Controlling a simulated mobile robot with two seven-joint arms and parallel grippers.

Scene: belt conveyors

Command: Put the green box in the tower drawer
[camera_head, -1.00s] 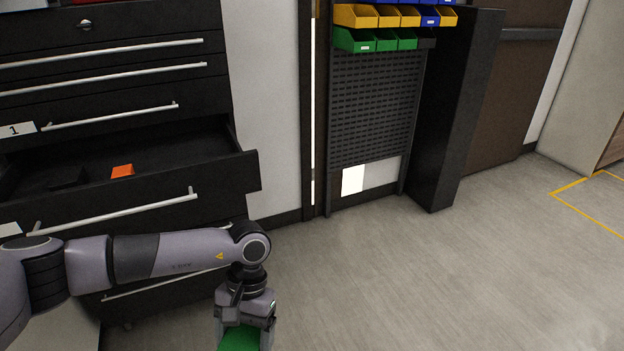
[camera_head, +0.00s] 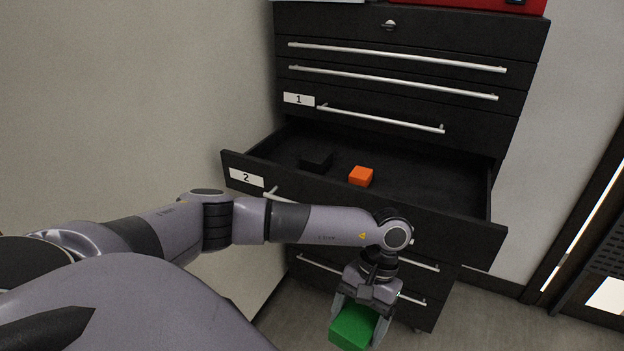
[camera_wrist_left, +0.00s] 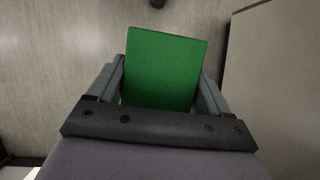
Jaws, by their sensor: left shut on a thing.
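My left gripper (camera_head: 362,309) is shut on the green box (camera_head: 352,328), which hangs below it in front of the tower, lower than the open drawer. In the left wrist view the green box (camera_wrist_left: 164,68) sits between the two fingers of the gripper (camera_wrist_left: 163,88). The black tower (camera_head: 410,35) has a pulled-out drawer (camera_head: 440,190) with a label 2. Inside lie an orange box (camera_head: 361,176) and a black box (camera_head: 317,160). My left forearm crosses in front of the drawer's front panel. My right gripper is not in view.
The drawers above, one with a label 1 (camera_head: 298,99), are closed. A red case (camera_head: 470,5) sits on top of the tower. A wall (camera_head: 130,90) stands close on the left. The open drawer has bare floor on its right side.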

